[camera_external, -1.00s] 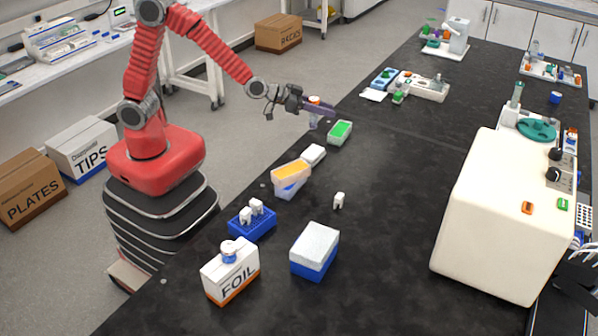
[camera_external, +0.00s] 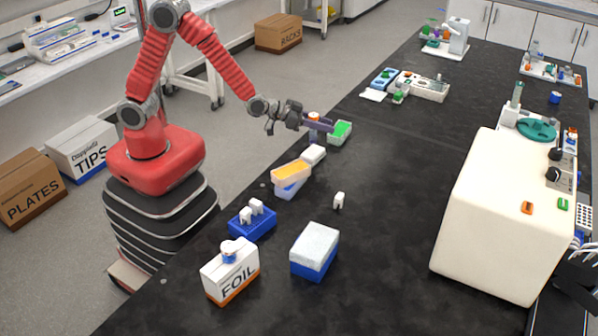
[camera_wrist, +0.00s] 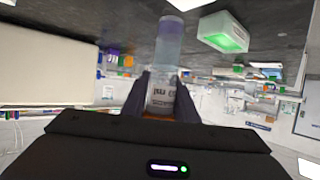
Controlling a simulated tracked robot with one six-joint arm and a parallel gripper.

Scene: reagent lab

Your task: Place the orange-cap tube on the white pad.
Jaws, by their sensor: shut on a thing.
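My gripper (camera_external: 318,125) is shut on the orange-cap tube (camera_external: 314,115), above the left edge of the black bench, just left of the green-topped box. In the wrist view my gripper's fingers (camera_wrist: 163,88) flank the clear, labelled tube (camera_wrist: 169,45). That picture appears upside down, with the tube's lower end toward the bench at the top. Whether the tube touches the bench is unclear.
The green-topped box (camera_external: 341,130) is close beside the tube; it also shows in the wrist view (camera_wrist: 224,32).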

